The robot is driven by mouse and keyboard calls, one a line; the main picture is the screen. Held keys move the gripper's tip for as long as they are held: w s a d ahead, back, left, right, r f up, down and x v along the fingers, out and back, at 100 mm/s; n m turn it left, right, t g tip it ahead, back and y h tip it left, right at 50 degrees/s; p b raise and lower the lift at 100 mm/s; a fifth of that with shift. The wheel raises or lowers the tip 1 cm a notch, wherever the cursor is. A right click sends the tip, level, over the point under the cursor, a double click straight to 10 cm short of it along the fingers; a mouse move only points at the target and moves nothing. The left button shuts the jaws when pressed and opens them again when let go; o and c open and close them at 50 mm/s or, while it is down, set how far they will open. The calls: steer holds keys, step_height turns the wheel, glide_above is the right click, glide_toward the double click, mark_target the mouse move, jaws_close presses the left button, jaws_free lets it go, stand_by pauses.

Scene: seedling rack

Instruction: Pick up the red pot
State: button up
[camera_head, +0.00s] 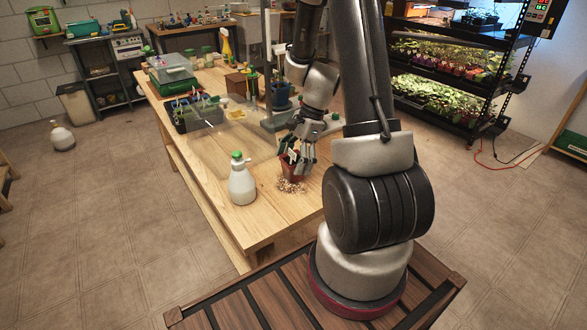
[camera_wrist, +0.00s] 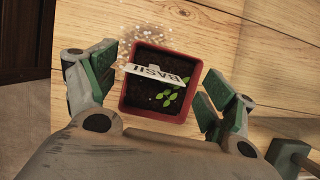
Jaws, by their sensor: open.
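The red pot (camera_wrist: 193,96) is square, holds dark soil, a small green seedling and a white label reading BASIL (camera_wrist: 155,73). It stands on the wooden table, and in the head view the pot (camera_head: 290,170) is partly hidden by my gripper. My gripper (camera_head: 300,158) is lowered over it from above.
A white spray bottle with a green cap (camera_head: 242,182) stands left of the pot on the wooden table (camera_head: 215,152). Pale granules (camera_head: 291,186) lie spilled beside the pot. A dark tray with seedlings (camera_head: 198,118) stands farther back.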

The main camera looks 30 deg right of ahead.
steer(key=c, duration=1.2)
steer(key=shift+r, duration=0.15)
